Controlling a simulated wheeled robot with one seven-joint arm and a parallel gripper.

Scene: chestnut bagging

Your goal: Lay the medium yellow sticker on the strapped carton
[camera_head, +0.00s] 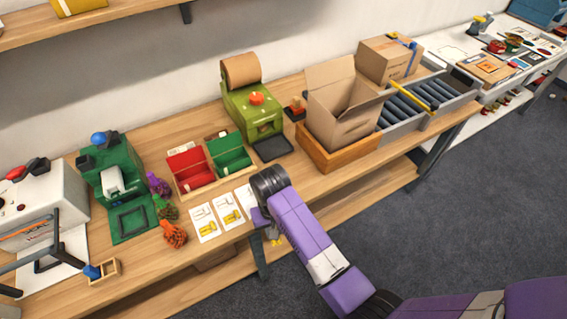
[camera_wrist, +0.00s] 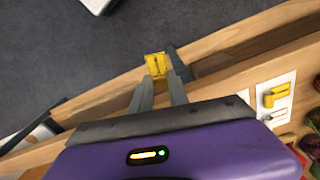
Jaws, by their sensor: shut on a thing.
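My gripper (camera_wrist: 160,80) is shut on a small yellow sticker (camera_wrist: 155,65), which shows at the fingertips in the wrist view. In the head view my arm hides most of the gripper, and a bit of yellow (camera_head: 276,241) shows below it by the table's front edge. The sticker is over the front edge, apart from any surface as far as I can tell. The strapped carton (camera_head: 385,62), a closed brown box with a blue strap, stands at the back right, far from my gripper.
White cards (camera_head: 205,226) with yellow pictures lie left of my arm. An open carton (camera_head: 340,112) in a wooden tray (camera_head: 345,158) stands before the strapped carton, with a roller conveyor (camera_head: 415,103) to the right. A green machine (camera_head: 247,108) and red and green bins (camera_head: 190,168) stand behind.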

